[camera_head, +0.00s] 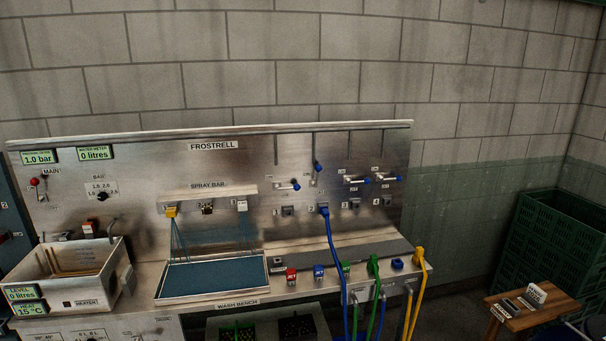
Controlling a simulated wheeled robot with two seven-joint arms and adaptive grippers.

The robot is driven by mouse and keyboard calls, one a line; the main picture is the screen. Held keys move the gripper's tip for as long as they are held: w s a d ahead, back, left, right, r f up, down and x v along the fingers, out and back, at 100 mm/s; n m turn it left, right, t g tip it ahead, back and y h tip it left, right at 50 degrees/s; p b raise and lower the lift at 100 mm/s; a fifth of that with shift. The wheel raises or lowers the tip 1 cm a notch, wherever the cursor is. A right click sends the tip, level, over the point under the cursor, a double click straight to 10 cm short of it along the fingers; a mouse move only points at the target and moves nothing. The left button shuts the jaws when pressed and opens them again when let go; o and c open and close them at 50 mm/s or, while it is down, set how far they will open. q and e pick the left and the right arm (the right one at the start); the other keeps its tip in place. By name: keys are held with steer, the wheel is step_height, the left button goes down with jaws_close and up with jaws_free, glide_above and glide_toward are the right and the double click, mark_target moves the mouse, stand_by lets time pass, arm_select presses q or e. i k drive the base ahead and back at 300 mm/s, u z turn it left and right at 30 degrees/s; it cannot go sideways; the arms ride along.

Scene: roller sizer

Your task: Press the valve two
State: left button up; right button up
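A steel wash bench panel marked FROSTRELL (232,150) stands against the wall. Two more valves (357,180) and (388,179) have levers sideways to the right. The small labels beside them are too small to read surely. Below, a blue hose (328,235) hangs from the second outlet. Neither of my grippers is in view.
A spray bar over a blue-floored tray (160,285) is left of the valves. A basin (125,255) stands far left. Green and yellow hoses (418,285) rise at the bench's right end. A wooden stool (545,316) and green crates (545,245) stand right.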

mark_target(318, 168)
steer(key=u, duration=0.3)
steer(key=i, duration=1.35)
steer(key=z, duration=0.45)
